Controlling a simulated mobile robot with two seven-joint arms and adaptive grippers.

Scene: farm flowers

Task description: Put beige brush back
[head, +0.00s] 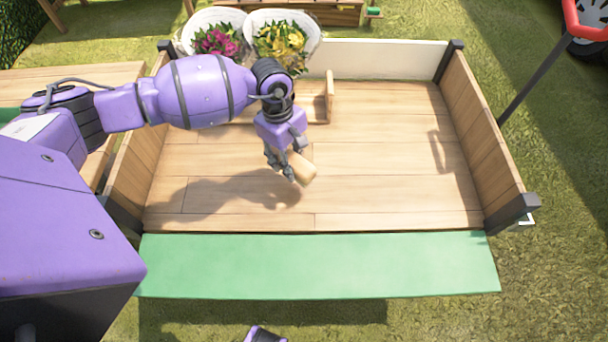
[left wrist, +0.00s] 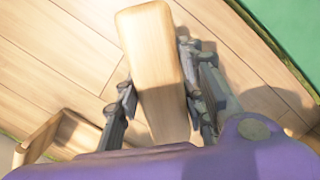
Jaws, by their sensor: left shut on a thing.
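The beige brush (head: 302,168) is a light wooden block held above the planked bed of a wooden cart (head: 400,205). My left gripper (head: 290,166) is shut on it. In the left wrist view the brush (left wrist: 152,45) sticks out between the two fingers of the left gripper (left wrist: 157,100); its bristles are not visible. A small wooden holder or box (head: 328,98) stands on the bed behind the gripper, partly hidden by my arm. It also shows at the lower left of the left wrist view (left wrist: 40,138). My right gripper cannot be made out.
Side walls (head: 475,120) bound the cart bed, and a green flap (head: 320,265) lies along its near edge. Two white containers with pink flowers (head: 216,40) and yellow flowers (head: 281,45) stand at the back left. The right half of the bed is clear.

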